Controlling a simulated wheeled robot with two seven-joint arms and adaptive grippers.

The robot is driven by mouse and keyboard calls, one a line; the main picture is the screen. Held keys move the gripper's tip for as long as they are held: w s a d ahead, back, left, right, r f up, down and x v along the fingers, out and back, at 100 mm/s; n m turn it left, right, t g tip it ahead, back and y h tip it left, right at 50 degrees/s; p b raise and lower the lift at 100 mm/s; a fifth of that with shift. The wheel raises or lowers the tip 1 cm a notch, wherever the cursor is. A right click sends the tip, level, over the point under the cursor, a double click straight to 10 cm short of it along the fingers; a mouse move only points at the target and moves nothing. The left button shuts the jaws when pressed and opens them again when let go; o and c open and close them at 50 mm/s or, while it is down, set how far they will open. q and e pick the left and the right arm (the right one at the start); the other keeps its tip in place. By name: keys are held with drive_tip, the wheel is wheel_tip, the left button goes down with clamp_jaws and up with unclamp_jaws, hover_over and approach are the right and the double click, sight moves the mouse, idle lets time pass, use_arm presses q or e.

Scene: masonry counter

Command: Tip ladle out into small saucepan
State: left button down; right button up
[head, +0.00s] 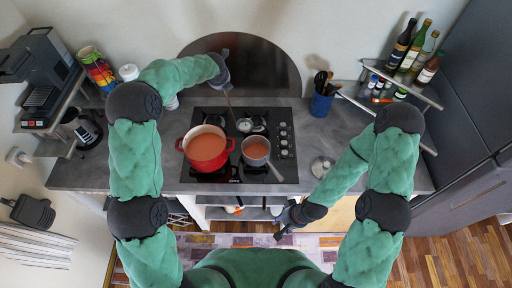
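A red pot (222,157) with orange-red soup stands on the left of the cooktop. The small saucepan (257,161) stands to its right, also with orange-red contents, its handle pointing to the lower right. My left gripper (224,82) is above the back of the cooktop, shut on the ladle (231,106) by its handle. The ladle hangs down, its lower end just behind the saucepan; whether its bowl holds anything is too small to tell. My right gripper (280,236) is low in front of the counter, away from the pans; its finger opening is unclear.
The black cooktop (285,172) has a row of knobs at its right. A blue utensil holder (321,105) stands at the back right, near a corner shelf with bottles (404,45). A coffee machine (40,75) is at the left. The counter right of the cooktop is mostly clear.

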use_arm(q)
drive_tip(key=shift+w+r, duration=0.15)
drive_tip(key=shift+r, duration=2.4)
